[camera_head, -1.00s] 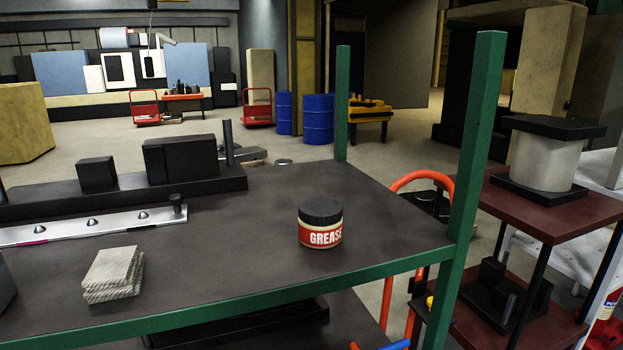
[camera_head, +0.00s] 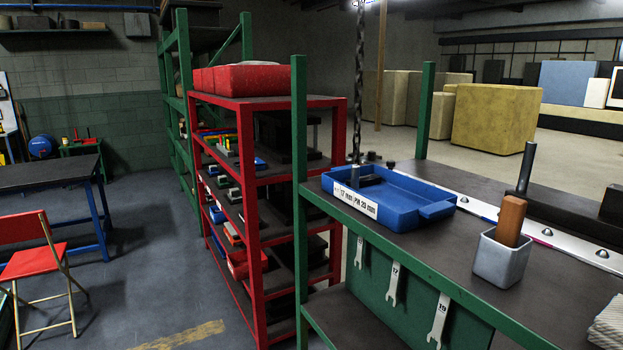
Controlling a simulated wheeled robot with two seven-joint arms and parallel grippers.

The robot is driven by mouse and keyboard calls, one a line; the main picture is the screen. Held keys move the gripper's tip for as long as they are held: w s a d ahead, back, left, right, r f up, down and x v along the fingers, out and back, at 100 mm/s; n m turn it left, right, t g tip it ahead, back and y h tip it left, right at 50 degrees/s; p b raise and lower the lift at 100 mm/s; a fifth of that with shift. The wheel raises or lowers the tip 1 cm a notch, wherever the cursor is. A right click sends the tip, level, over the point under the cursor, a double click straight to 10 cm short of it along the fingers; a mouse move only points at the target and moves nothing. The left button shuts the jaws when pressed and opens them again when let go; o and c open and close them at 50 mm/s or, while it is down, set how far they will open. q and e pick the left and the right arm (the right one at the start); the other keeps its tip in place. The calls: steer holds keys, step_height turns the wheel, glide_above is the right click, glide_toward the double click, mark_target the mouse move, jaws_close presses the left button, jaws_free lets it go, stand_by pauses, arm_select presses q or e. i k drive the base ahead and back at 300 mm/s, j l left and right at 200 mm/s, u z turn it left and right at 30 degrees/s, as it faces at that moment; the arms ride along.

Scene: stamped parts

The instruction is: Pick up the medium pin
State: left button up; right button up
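I cannot tell for certain which thing is the medium pin. A white strip (camera_head: 575,246) with metal domes runs along the back of the green-framed workbench (camera_head: 420,240). Small dark pin-like pieces (camera_head: 391,165) stand near its far left end, behind the blue tray. A taller dark rod (camera_head: 526,168) stands upright behind the strip. The blue tray (camera_head: 408,216) has a label on its front and dark pieces in it. Neither of my grippers is in view.
A grey metal cup (camera_head: 501,259) holding a brown handle (camera_head: 510,220) stands right of the tray. Wrenches (camera_head: 438,322) hang under the bench's front edge. A red shelf rack (camera_head: 300,102) stands to the left. A red chair (camera_head: 35,262) and open floor lie farther left.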

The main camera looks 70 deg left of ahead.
mark_target(356, 174)
steer(key=u, duration=1.9)
steer(key=i+j+u, duration=0.1)
steer(key=j, duration=0.25)
steer(key=i+j+u, duration=0.1)
steer(key=j, duration=0.25)
steer(key=i+j, duration=0.2)
steer(key=j, duration=0.15)
steer(key=i+j+u, duration=0.15)
steer(key=j, duration=0.2)
